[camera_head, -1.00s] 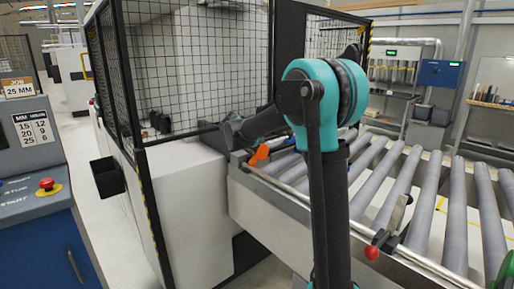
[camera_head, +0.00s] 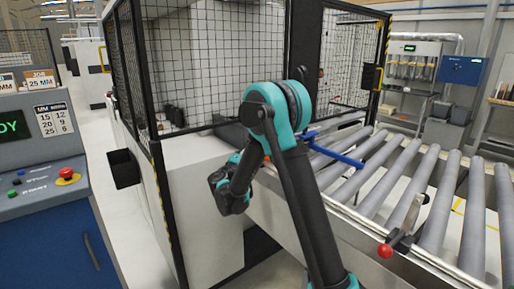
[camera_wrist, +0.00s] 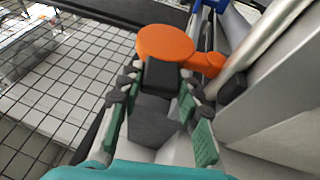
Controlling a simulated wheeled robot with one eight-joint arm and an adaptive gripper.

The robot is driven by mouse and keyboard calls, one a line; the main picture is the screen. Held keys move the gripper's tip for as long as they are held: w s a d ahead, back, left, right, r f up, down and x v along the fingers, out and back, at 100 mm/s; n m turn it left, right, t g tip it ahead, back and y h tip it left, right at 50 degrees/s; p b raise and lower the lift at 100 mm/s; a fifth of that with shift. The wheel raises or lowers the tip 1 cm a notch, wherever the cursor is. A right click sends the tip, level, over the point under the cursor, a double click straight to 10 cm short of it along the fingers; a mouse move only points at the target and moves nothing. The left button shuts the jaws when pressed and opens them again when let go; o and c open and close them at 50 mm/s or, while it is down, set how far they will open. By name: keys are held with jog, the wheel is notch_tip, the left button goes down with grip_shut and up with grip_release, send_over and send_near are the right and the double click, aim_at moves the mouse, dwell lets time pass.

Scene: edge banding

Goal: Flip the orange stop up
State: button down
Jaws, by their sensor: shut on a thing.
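The orange stop shows in the wrist view as a round orange disc (camera_wrist: 165,43) with a smaller orange part at its right. A dark block sits just below the disc, between the fingers. My gripper (camera_wrist: 158,88), with green-padded fingers on either side, is shut on the stop at this dark block. In the head view only a sliver of orange (camera_head: 267,158) shows beside my arm, at the near left end of the roller conveyor. My gripper's fingers are hidden there by my own arm, so the stop's tilt cannot be told.
The roller conveyor (camera_head: 415,190) runs to the right, with a blue bar (camera_head: 335,152) over its left rollers. A red-knobbed lever (camera_head: 385,250) stands on its front rail. A mesh guard (camera_head: 205,70) stands behind and left. A control panel (camera_head: 40,150) is at far left.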

jog(key=shift+s+a+f+n+t+h, duration=0.3)
jog(key=shift+f+n+t+h, duration=0.1)
jog(key=shift+f+t+h, duration=0.25)
jog(key=shift+r+y, duration=0.1)
jog(key=shift+y, duration=0.15)
jog(key=c, duration=1)
grip_release()
jog(key=shift+c, duration=0.2)
jog(key=shift+a, duration=0.1)
jog(key=v, duration=1.2)
